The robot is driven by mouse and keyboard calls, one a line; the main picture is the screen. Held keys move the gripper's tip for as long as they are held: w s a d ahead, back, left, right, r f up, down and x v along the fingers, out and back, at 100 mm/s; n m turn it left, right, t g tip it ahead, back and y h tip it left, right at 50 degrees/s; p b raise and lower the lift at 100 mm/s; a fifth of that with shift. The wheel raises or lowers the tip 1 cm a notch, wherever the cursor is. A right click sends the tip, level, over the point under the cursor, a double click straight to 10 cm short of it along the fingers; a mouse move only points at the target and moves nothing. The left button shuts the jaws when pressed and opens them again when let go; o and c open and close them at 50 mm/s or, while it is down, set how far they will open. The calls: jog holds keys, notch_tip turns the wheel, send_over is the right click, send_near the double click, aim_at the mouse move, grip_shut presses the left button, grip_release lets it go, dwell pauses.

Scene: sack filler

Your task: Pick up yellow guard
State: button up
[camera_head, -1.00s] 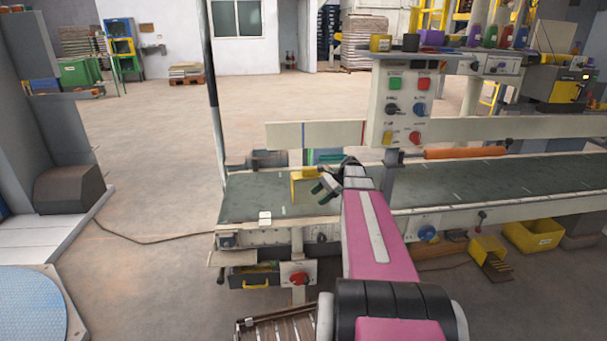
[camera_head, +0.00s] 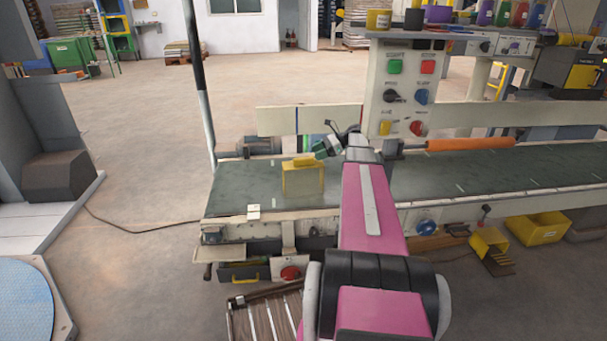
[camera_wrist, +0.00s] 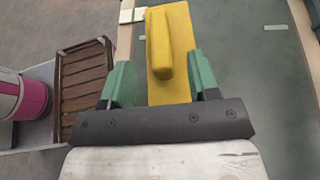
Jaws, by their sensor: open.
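The yellow guard (camera_head: 303,182) stands on the green conveyor belt (camera_head: 240,190) near its left end, with a raised handle on top. In the wrist view the guard (camera_wrist: 183,35) lies between the two green fingers of my gripper (camera_wrist: 160,82), its handle pointing toward the palm. The fingers are apart, with a visible gap on both sides of the handle. In the head view my gripper (camera_head: 322,148) is at the guard's upper right side, partly hidden by my own arm. I cannot tell whether a finger touches the guard.
A control panel (camera_head: 405,95) with buttons and knobs rises just right of my arm. A cream rail (camera_head: 300,119) runs along the belt's far side. The belt left of the guard is clear.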

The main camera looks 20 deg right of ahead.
aim_at(306, 158)
jog(key=shift+x, duration=2.95)
grip_shut()
